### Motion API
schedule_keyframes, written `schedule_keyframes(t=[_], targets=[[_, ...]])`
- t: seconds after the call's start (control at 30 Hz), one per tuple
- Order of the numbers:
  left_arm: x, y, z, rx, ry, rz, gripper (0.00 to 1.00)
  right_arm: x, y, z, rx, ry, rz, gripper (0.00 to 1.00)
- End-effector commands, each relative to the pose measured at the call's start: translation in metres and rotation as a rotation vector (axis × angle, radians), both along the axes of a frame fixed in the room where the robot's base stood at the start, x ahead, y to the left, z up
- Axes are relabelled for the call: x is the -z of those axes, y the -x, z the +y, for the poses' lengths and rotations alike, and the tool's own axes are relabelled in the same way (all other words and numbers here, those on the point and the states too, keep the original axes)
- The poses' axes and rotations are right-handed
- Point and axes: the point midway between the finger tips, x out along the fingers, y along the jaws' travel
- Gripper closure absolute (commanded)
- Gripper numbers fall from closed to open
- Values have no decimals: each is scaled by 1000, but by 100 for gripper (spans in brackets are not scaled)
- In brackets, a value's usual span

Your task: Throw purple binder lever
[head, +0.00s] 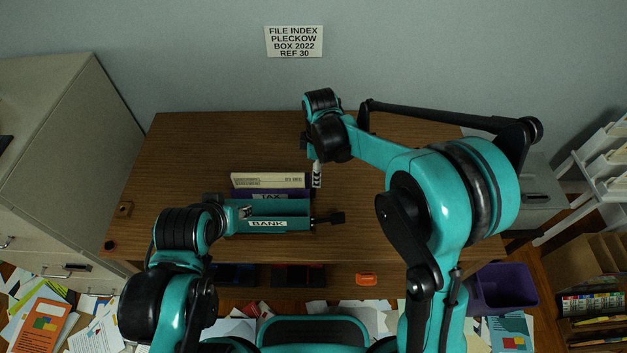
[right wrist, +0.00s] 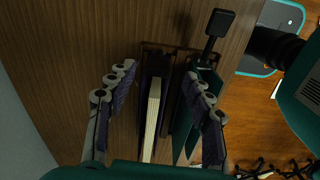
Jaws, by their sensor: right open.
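A purple binder (head: 270,196) labelled TAX stands on the brown desk (head: 370,225), between a cream block of paper or a folder (head: 270,180) behind it and a teal binder (head: 265,225) labelled BANK in front. The purple binder is mostly hidden, and I cannot make out its lever. A black lever (head: 331,217) sticks out right from the teal binder and shows in the right wrist view (right wrist: 217,25). My right gripper (right wrist: 155,105) is open above the row, its fingers apart on either side of the cream edge. My left gripper (head: 243,212) is at the teal binder's left; its jaws are unclear.
A purple bin (head: 502,288) stands on the floor at the right. Beige cabinets (head: 60,150) are at the left. An orange object (head: 366,279) sits below the desk's front edge. Papers litter the floor. The desk's right part is partly covered by my right arm.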

Motion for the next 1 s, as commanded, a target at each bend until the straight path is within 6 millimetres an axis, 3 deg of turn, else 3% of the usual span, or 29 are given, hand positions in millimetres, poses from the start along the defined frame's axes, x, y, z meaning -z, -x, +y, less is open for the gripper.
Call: schedule_keyframes(t=[0.17,0.6,1.0], targets=[[-4,0,0,0,0,0,60,15,-5,12,-83,11,30,48],[20,0,0,0,0,0,60,81,-6,12,-88,12,32,48],[22,0,0,0,0,0,60,91,-5,12,-87,12,31,48]])
